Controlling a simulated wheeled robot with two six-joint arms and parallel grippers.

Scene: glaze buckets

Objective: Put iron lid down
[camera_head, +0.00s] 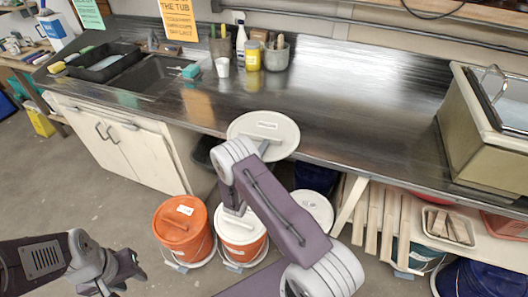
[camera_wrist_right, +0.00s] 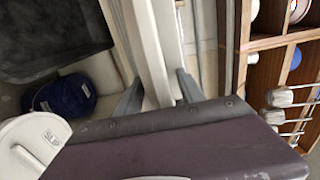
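The round white lid (camera_head: 240,125), with a small label I cannot read clearly, is held above the front edge of the counter. My right gripper (camera_head: 264,147) is at the lid's near side and looks shut on its handle; the fingertips are partly hidden. In the right wrist view, a pale band (camera_wrist_right: 150,45) runs between the two fingers, which seems to be the lid seen nearly edge-on. My left gripper (camera_head: 132,271) is low at the bottom left, away from the lid, with nothing visible in it.
The dark counter (camera_head: 350,110) is broadly clear right of the cups and yellow jar (camera_head: 252,56). Below are an orange lidded bucket (camera_head: 182,228), a white-lidded bucket (camera_head: 240,232) and another white lid (camera_head: 314,210).

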